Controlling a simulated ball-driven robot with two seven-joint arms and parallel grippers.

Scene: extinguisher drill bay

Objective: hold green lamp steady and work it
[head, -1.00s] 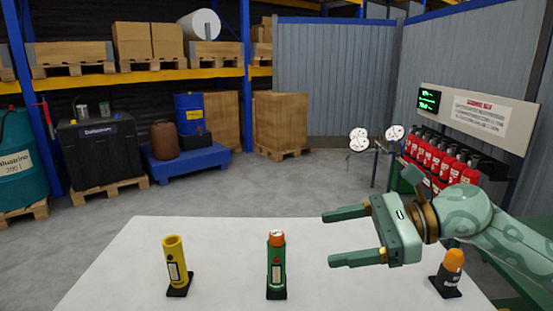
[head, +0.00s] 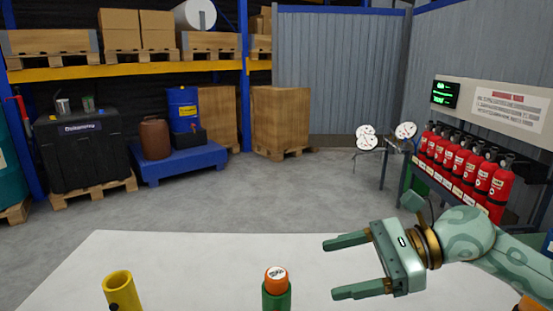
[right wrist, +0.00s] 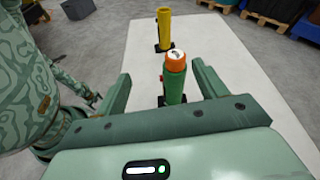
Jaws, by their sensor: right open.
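The green lamp (head: 277,300) stands upright on the white table, with an orange cap on top. Its lower part is cut off by the head view's bottom edge. It also shows in the right wrist view (right wrist: 174,88), ahead of and partly between my fingers. My right gripper (head: 330,268) is open and empty, to the right of the lamp, its fingers pointing left towards it. In the right wrist view both fingers (right wrist: 163,82) are spread wide, with no visible contact with the lamp.
A yellow tube (head: 121,291) stands left of the lamp and shows beyond it in the right wrist view. An orange-topped object (head: 530,305) is at the bottom right corner. The white table (head: 190,262) is otherwise clear. Red extinguishers (head: 468,170) line a rack at right.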

